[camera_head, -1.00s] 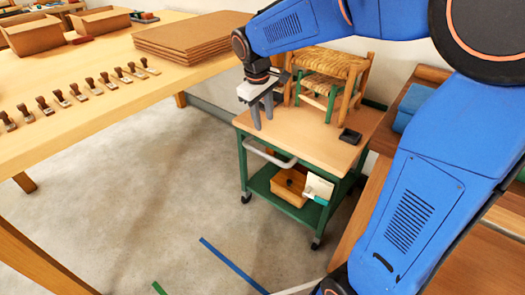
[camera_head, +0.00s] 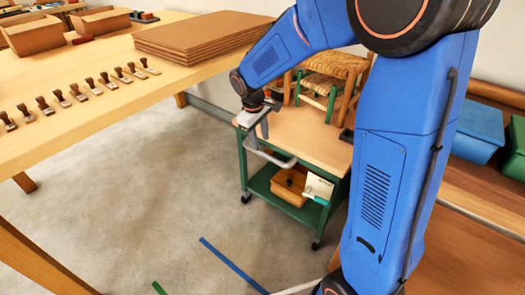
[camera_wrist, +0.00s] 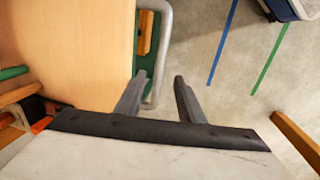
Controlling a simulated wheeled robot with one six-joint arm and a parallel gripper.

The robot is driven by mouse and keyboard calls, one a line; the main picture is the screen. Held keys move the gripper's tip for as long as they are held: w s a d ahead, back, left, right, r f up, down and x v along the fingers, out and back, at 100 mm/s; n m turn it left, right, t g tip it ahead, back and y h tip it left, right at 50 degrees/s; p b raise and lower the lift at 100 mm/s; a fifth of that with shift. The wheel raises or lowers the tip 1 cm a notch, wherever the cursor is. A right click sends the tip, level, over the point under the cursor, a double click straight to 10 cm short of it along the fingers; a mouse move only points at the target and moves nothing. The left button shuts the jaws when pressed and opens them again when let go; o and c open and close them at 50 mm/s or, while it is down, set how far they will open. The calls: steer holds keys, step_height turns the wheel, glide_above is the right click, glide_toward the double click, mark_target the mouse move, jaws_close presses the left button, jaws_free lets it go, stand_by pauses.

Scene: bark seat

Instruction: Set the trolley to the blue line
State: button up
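The trolley (camera_head: 312,138) has a wooden top, a green frame, small casters and a grey push handle (camera_head: 268,155) on its near side. My gripper (camera_head: 258,132) is open at the trolley's near left edge, by the handle. In the wrist view the trolley top (camera_wrist: 70,45) fills the left, and the handle (camera_wrist: 160,72) shows between my two spread fingers (camera_wrist: 160,80); I cannot tell whether they touch it. The blue line (camera_head: 232,265) lies on the floor in front of the trolley; it also shows in the wrist view (camera_wrist: 222,42).
A woven-seat stool (camera_head: 325,80) stands on the trolley, with boxes (camera_head: 290,185) on its lower shelf. A green line (camera_head: 158,288) lies left of the blue one. A workbench (camera_head: 95,105) with stamps and boards is at left. The floor between is clear.

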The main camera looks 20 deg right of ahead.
mark_target(263, 153)
steer(key=f, duration=0.4)
steer(key=d+f, duration=0.1)
steer(key=f, duration=0.1)
steer(key=shift+w+f, duration=0.35)
steer(key=shift+f, duration=0.05)
jaws_close()
